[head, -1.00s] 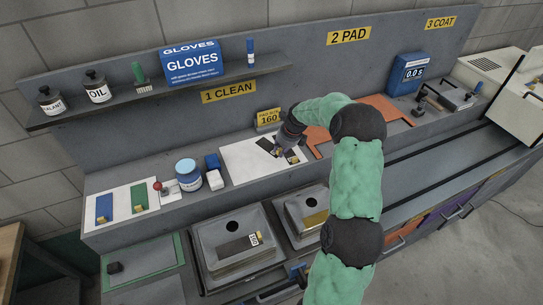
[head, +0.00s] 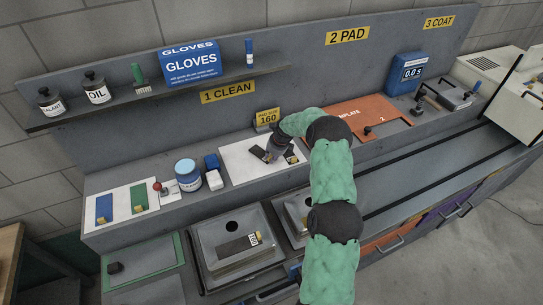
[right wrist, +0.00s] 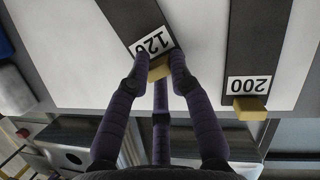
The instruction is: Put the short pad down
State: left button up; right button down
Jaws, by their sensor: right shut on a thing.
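My right gripper (head: 272,151) is shut on the yellow tab (right wrist: 159,69) of a dark pad (head: 260,154) marked 120. The pad also shows in the right wrist view (right wrist: 133,18), tilted across the white sheet (right wrist: 195,60). It is over the sheet's left part; I cannot tell if it touches the sheet. A second dark pad marked 200 (right wrist: 254,45) lies on the sheet to the right, apart from the held one; it also shows in the head view (head: 291,157). My left gripper is not in view.
A yellow "PAD SIZE 160" sign (head: 267,117) stands behind the sheet. A blue box (head: 211,162), white block (head: 214,180) and blue-white jar (head: 188,174) stand to the left. An orange template (head: 365,118) lies right.

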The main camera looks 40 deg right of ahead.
dwell(0.3)
jog(key=c, duration=1.1)
grip_release()
jog(key=shift+f, duration=0.1)
jog(key=v, duration=1.2)
jog(key=shift+r, duration=0.2)
